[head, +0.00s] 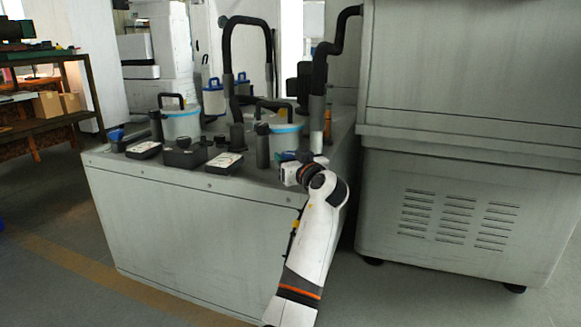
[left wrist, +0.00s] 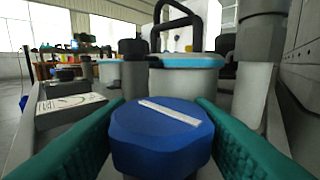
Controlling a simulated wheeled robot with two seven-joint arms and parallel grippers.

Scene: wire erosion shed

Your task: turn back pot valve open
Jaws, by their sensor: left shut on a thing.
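A blue valve knob (left wrist: 163,136) with a pale bar across its top fills the middle of the left wrist view. The bar slants from upper left to lower right. My left gripper (left wrist: 160,104) has its teal fingers on both sides of the knob and is shut on it. In the head view my left gripper (head: 288,165) is at the right front edge of the bench, and a bit of blue shows beside it. The pot with a light-blue rim (head: 287,141) stands just behind; it also shows in the left wrist view (left wrist: 187,84). My right gripper is not in view.
Another pot (head: 181,124) stands further left, near a second blue knob (head: 116,135). Several dark boxes (head: 184,153) line the bench's (head: 205,215) front edge. Thick pipes (head: 318,100) rise behind, and a large grey cabinet (head: 455,200) stands close on the right.

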